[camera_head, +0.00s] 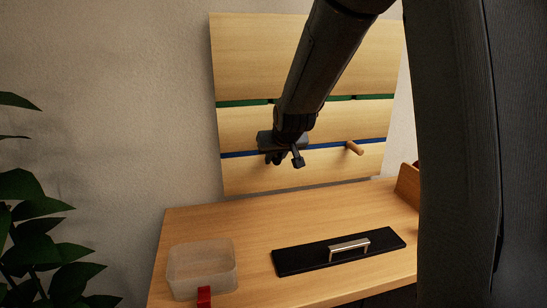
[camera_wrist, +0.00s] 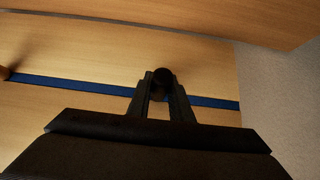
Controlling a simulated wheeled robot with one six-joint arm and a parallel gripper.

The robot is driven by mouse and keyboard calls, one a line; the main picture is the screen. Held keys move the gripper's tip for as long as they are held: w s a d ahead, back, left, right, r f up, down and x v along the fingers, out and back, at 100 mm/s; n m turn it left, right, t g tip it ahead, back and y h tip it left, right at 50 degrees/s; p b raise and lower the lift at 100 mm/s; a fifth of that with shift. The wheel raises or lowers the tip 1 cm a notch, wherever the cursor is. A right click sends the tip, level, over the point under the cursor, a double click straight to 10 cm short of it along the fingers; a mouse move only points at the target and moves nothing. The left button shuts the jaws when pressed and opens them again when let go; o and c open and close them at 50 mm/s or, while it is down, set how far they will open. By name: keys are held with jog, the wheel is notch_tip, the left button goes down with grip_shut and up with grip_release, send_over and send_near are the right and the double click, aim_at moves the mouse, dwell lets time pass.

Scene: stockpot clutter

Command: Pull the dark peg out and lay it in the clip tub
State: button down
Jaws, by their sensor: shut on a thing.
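The dark peg (camera_wrist: 163,77) shows in the wrist view as a dark round end between the fingertips of my gripper (camera_wrist: 160,88). My gripper is shut on it, in front of the blue strip of the slatted board. In the head view my gripper (camera_head: 284,156) is at the board's lower part, and the peg cannot be told apart from the dark fingers. Whether the peg is still seated in the board is hidden. The clip tub (camera_head: 202,267) is a translucent box at the table's front left, with a red clip (camera_head: 204,296) on its front rim.
A black panel with a metal handle (camera_head: 300,261) lies on the table (camera_head: 215,222). A plant (camera_head: 35,210) stands left.

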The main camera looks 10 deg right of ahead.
aim_at(277, 163)
jog(key=shift+s, duration=2)
dwell(0.7)
jog(key=shift+s+p, duration=0.5)
jog(key=shift+s, duration=1.5)
